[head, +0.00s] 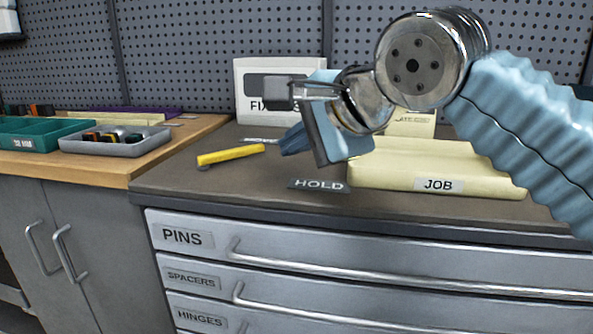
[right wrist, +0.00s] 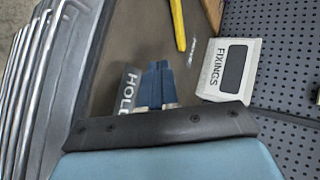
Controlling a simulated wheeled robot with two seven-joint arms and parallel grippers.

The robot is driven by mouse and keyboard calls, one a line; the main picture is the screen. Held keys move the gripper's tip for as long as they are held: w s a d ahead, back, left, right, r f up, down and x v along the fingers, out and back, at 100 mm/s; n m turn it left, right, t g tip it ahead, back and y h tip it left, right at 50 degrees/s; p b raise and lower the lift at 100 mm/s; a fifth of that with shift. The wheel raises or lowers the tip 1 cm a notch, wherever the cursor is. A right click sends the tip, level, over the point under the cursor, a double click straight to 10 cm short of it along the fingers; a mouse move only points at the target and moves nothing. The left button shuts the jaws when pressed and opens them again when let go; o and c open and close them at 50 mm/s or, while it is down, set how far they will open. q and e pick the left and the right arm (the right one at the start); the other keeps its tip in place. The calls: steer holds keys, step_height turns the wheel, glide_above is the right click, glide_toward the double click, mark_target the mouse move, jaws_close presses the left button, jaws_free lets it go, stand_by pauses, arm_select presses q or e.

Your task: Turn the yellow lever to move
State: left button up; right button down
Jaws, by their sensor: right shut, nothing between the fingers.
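The yellow lever (head: 231,155) lies low over the dark worktop, left of the middle in the head view. Its left end sits over a small round base, and its right end points right and slightly up the picture. It also shows at the top of the right wrist view (right wrist: 178,24). A HOLD plate (head: 318,185) lies to its front right. Another small plate (head: 262,140) lies behind it, its text unreadable. My right gripper (head: 290,143), with dark blue fingers, is shut and empty, just right of the lever's free end and apart from it. My left gripper is out of view.
A cream JOB tray (head: 439,184) stands right of the HOLD plate. A white FIXINGS box (head: 250,100) stands behind, against the pegboard. A grey tray (head: 115,141) is on the wooden bench at left. Drawers with handles are below the worktop edge.

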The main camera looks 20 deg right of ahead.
steer(key=shift+s+r+t, duration=0.15)
steer(key=shift+r+t, duration=0.05)
steer(key=shift+t, duration=0.1)
steer(key=shift+w+h, duration=0.2)
steer(key=shift+h, duration=0.1)
glide_toward(246, 153)
steer(key=f, duration=0.1)
steer(key=w+f, duration=0.1)
steer(key=f, duration=0.1)
steer(key=shift+w+f, duration=0.25)
steer(key=w, duration=0.2)
steer(key=shift+w+a+r, duration=0.15)
steer(key=shift+w+a, duration=0.1)
steer(key=shift+a, duration=0.1)
steer(key=shift+w+a, duration=0.1)
steer(key=shift+w, duration=0.55)
